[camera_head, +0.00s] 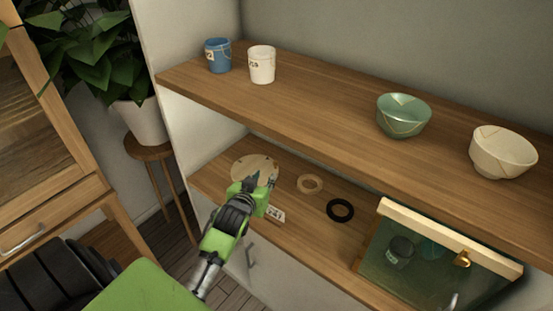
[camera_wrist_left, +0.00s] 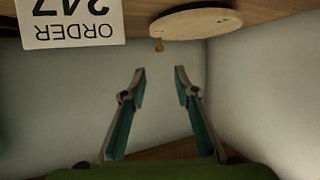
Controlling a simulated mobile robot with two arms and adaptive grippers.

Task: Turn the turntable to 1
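The turntable (camera_head: 245,166) is a round pale wooden disc at the left end of the lower shelf. It also shows at the top of the left wrist view (camera_wrist_left: 200,22), with a small tan knob (camera_wrist_left: 158,46) at its edge. My left gripper (camera_head: 264,181) is at the turntable's front right edge and hides part of it. In the left wrist view its fingers (camera_wrist_left: 160,75) are apart with nothing between them. The knob lies beyond the fingertips, in line with the gap. I cannot read any number on the turntable. My right gripper is not in view.
A card (camera_head: 275,214) reading "ORDER 247" in the wrist view is beside my left gripper. A tan ring (camera_head: 310,176), a black ring (camera_head: 340,203) and a glass-fronted box (camera_head: 415,278) are to the right. The upper shelf (camera_head: 320,105) overhangs, bearing cups and bowls.

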